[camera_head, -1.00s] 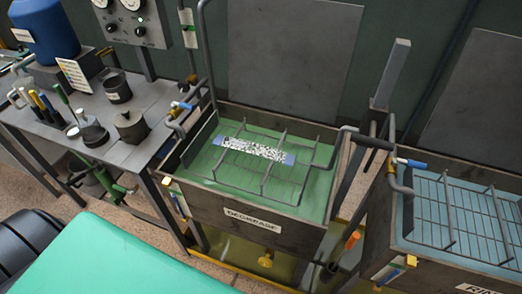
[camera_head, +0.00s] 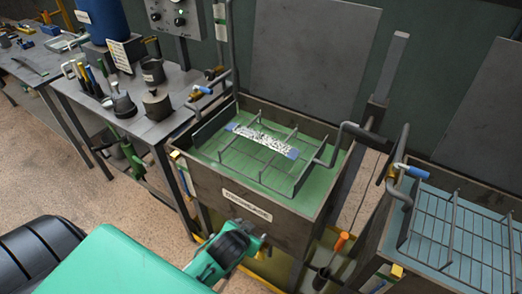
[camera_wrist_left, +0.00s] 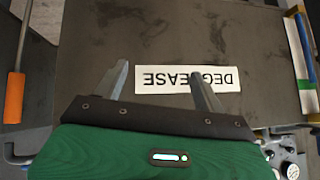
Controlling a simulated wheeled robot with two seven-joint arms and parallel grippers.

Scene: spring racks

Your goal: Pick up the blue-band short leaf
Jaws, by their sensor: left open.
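The blue-band short leaf (camera_head: 262,140) is a flat strip with a speckled black-and-white middle and blue ends. It lies on the wire rack (camera_head: 290,178) in the green degrease tank (camera_head: 232,195). My left gripper (camera_wrist_left: 158,80) is open and empty. Its fingers point at the tank's front wall, by the DEGREASE label (camera_wrist_left: 187,80), which looks upside down in the left wrist view. In the head view a green part of my arm (camera_head: 228,254) is in front of the tank, below the leaf. The leaf is out of the left wrist view.
The rinse tank (camera_head: 400,240) with a wire rack stands at the right. A tool bench (camera_head: 165,125) with pots and tools is at the left. Pipes with blue handles (camera_head: 203,90) rise beside the tanks. An orange-handled tool (camera_head: 342,242) hangs between the tanks.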

